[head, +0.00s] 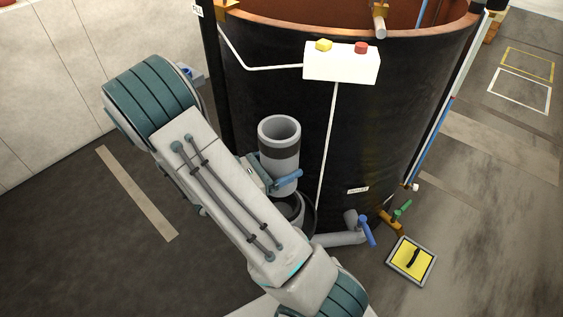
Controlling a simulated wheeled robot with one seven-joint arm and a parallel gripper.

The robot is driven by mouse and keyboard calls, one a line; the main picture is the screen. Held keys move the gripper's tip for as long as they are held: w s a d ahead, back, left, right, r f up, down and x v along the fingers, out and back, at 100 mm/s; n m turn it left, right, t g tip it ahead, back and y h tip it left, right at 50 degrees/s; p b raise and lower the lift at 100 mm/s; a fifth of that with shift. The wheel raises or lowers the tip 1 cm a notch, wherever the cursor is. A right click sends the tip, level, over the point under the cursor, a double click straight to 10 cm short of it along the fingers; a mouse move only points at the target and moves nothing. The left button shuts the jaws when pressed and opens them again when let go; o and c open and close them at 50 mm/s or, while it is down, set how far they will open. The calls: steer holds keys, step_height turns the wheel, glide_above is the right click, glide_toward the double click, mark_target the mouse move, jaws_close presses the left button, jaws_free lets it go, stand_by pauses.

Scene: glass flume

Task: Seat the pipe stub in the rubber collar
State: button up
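The pipe stub (280,163) is a grey, open-topped cylinder with a dark band, standing about upright in front of the black tank. My gripper (287,181) is mostly hidden behind my forearm; a blue finger lies across the lower part of the stub, and it looks shut on it. The dark rubber collar (291,211) is directly below the stub, partly hidden by my arm and the stub. A grey inner surface shows in it. I cannot tell whether the stub's lower end touches the collar.
The big black tank (345,130) with a copper-coloured rim stands close behind. A white box (341,63) with yellow and red buttons hangs on it. A grey outlet pipe (338,239) with a blue handle (367,231) runs right of the collar. A yellow panel (411,260) lies on the floor.

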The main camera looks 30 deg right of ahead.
steer(key=shift+f+b, duration=4.15)
steer(key=shift+f, duration=2.2)
steer(key=o, duration=1.2)
steer(key=a+p, duration=0.1)
steer(key=a, duration=1.3)
steer(key=shift+s+f+p, duration=0.15)
steer(key=shift+s+p, duration=0.05)
steer(key=shift+p, duration=0.15)
steer(key=shift+d, duration=0.1)
